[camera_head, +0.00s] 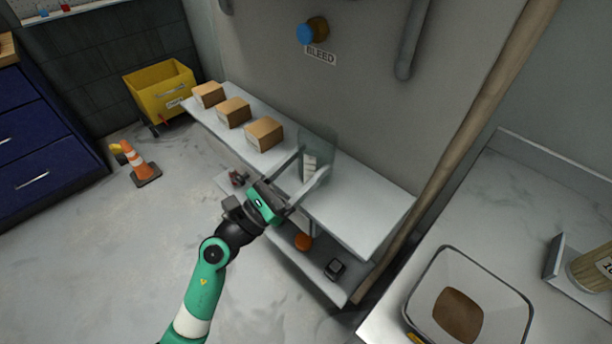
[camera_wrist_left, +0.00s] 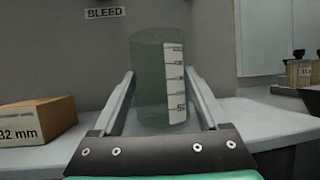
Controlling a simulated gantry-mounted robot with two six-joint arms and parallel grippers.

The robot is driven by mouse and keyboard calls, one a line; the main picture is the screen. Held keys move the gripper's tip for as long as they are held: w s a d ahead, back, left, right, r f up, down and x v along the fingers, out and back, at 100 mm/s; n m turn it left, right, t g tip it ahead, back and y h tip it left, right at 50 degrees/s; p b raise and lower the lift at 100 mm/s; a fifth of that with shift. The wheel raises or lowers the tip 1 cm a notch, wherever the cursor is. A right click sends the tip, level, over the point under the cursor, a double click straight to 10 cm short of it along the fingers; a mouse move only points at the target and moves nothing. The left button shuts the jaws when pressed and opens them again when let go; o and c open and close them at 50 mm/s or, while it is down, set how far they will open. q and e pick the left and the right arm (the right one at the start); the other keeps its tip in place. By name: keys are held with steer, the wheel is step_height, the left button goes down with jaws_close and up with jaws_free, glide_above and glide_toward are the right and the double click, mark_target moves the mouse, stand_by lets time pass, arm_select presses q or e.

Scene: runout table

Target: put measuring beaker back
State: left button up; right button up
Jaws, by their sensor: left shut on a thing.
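The measuring beaker (camera_head: 318,150) is a clear, greenish cylinder with a white graduated scale. It stands upright at the white shelf, near its middle, to the right of the boxes. My left gripper (camera_head: 312,168) has its two fingers on either side of the beaker and is shut on it. In the left wrist view the beaker (camera_wrist_left: 158,85) is between the finger tips, with its scale facing the camera. I cannot tell whether its base touches the shelf. My right gripper is not in view.
Several cardboard boxes (camera_head: 233,112) line the left part of the white shelf (camera_head: 365,215). The shelf's right part is clear. A blue knob (camera_head: 306,33) is on the wall above a BLEED label. A clear bin (camera_head: 440,275) stands on the right counter. A cone (camera_head: 138,163) stands on the floor.

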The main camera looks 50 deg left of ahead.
arm_select(q)
steer(key=shift+f, duration=0.15)
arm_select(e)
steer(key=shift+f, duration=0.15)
arm_select(q)
steer(key=shift+f, duration=0.2)
steer(key=o, duration=1.4)
steer(key=shift+r, duration=0.2)
steer(key=d+b+v, duration=0.1)
steer(key=v, duration=1.1)
steer(key=shift+a+b, duration=0.3)
steer(key=shift+a, duration=0.15)
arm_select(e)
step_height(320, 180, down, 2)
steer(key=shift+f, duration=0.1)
arm_select(q)
steer(key=shift+s, duration=0.1)
